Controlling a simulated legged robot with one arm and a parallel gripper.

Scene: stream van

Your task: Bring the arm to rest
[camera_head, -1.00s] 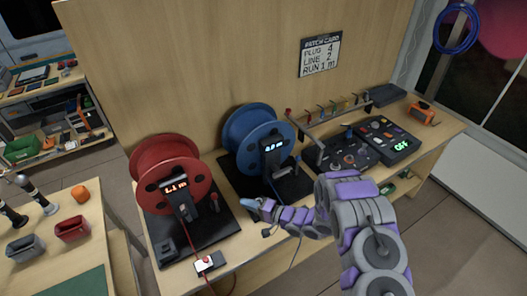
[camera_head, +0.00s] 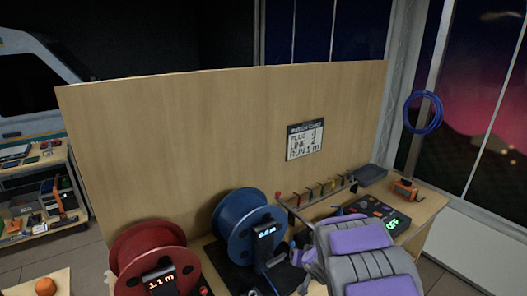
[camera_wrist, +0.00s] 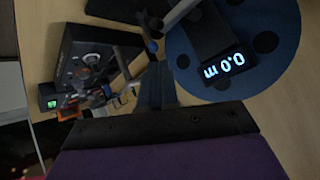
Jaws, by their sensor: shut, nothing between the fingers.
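My arm (camera_head: 365,250), grey and purple, is folded at the lower right of the head view, in front of the bench. In the wrist view my gripper (camera_wrist: 158,78) has its fingers together with nothing between them. Behind the fingers is the blue reel (camera_wrist: 245,35), its display reading 0.0 m. The blue reel (camera_head: 240,222) also stands on the bench in the head view, just left of my arm. My arm hides part of the bench and the equipment there.
A red reel (camera_head: 148,255) reading 1.1 m stands left of the blue one. A dark panel (camera_head: 385,218) with a green OFF display, an orange device (camera_head: 405,188) and a rack of hooks (camera_head: 318,190) are at the right. A wooden partition (camera_head: 190,130) backs the bench.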

